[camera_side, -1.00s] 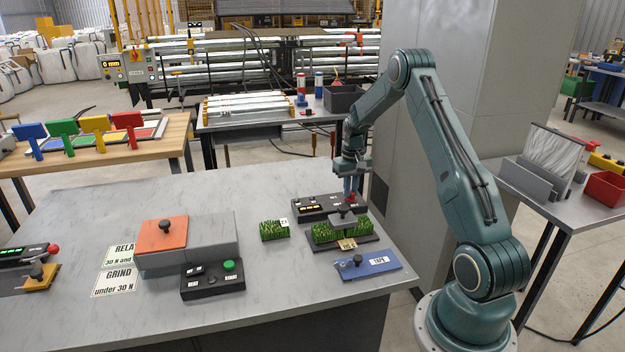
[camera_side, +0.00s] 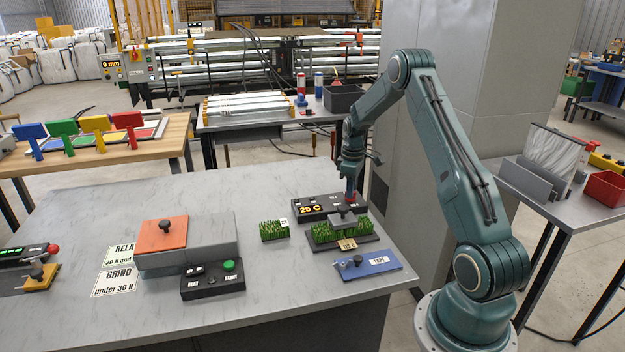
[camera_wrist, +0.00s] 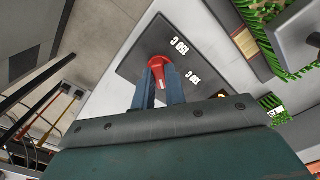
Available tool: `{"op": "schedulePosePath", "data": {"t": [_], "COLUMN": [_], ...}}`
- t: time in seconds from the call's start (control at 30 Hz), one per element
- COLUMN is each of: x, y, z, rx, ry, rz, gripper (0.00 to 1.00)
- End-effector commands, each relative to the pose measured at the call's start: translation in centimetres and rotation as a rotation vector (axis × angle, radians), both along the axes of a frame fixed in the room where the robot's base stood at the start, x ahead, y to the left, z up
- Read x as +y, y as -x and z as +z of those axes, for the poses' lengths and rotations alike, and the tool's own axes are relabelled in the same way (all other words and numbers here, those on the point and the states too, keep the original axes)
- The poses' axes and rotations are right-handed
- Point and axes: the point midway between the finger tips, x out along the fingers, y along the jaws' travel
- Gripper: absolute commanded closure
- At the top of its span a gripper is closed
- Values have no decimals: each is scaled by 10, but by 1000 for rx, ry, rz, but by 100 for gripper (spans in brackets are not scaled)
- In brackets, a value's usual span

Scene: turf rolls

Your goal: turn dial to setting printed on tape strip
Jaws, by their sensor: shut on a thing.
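The red dial (camera_wrist: 158,68) sits on a black control box (camera_wrist: 215,80). My gripper (camera_wrist: 160,82) is shut on the dial, one blue finger on each side, and a pale mark shows on its red top. White temperature labels are printed beside the dial, upside down in the wrist view; one looks like 150 C. In the side view my gripper (camera_side: 351,198) comes down on the right end of the box, and the display (camera_side: 311,209) reads about 25 C. A small tan tape strip (camera_side: 347,244) lies at the front of the turf piece; its print is too small to read.
Turf (camera_side: 325,233) under a grey block with a knob (camera_side: 342,219) stands just in front of the box. A blue TAPE plate (camera_side: 376,265) is nearer the front edge. A smaller turf piece (camera_side: 274,231) lies left.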

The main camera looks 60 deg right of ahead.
Motion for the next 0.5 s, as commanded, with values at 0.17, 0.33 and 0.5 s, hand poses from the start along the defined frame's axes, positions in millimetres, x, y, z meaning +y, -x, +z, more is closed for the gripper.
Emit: {"op": "schedulePosePath", "data": {"t": [0.17, 0.33, 0.5], "x": [0, 0, 0], "y": [-1, -1, -1], "z": [1, 1, 1], "rx": [-2, -2, -2], "ry": [1, 2, 2], "rz": [72, 100, 105], "gripper": [100, 100, 100]}}
